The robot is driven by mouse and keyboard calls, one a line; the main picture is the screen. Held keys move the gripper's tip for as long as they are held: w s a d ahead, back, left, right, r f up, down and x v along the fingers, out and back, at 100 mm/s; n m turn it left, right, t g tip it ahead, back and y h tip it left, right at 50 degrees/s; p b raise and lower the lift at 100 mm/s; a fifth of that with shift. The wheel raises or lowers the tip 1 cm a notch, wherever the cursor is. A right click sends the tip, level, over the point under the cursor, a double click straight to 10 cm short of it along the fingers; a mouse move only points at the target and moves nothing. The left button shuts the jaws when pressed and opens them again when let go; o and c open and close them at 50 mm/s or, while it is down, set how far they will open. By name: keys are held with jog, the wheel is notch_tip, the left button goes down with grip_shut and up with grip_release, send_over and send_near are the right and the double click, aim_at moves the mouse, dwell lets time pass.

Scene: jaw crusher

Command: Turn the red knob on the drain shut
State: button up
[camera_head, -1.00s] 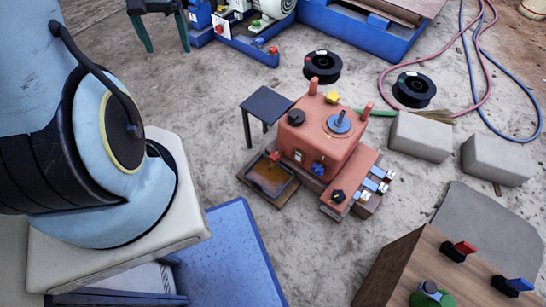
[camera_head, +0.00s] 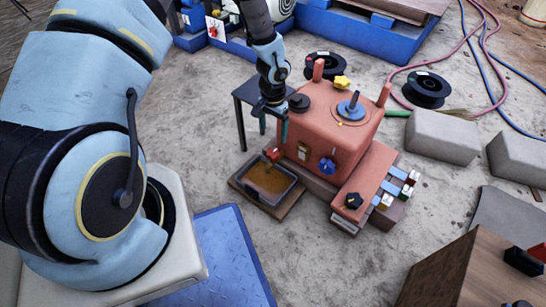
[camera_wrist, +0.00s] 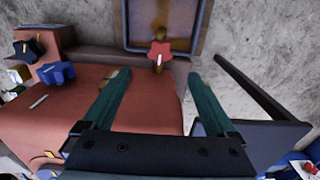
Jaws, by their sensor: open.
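The red knob (camera_head: 271,155) sits on the drain at the left side of the orange-red machine (camera_head: 335,115), over a tray of brown liquid (camera_head: 266,180). In the wrist view the red star-shaped knob (camera_wrist: 160,53) shows ahead, between the lines of my two fingers, in front of the tray (camera_wrist: 205,25). My gripper (camera_head: 273,129) is open and empty, pointing down above the knob and beside the machine's left face. In the wrist view its green fingers (camera_wrist: 160,90) are spread wide and the knob lies beyond their tips, apart from them.
A dark small table (camera_head: 240,105) stands close left of my gripper. A blue knob (camera_head: 327,166) and a black knob (camera_head: 353,201) are on the machine's front. Grey blocks (camera_head: 442,137) and black spools (camera_head: 427,88) lie to the right and behind.

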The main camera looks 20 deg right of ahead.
aim_at(273, 153)
notch_tip(273, 153, down, 11)
jog(key=b, duration=0.3)
jog(key=shift+r, duration=0.2)
jog(key=c, duration=1.4)
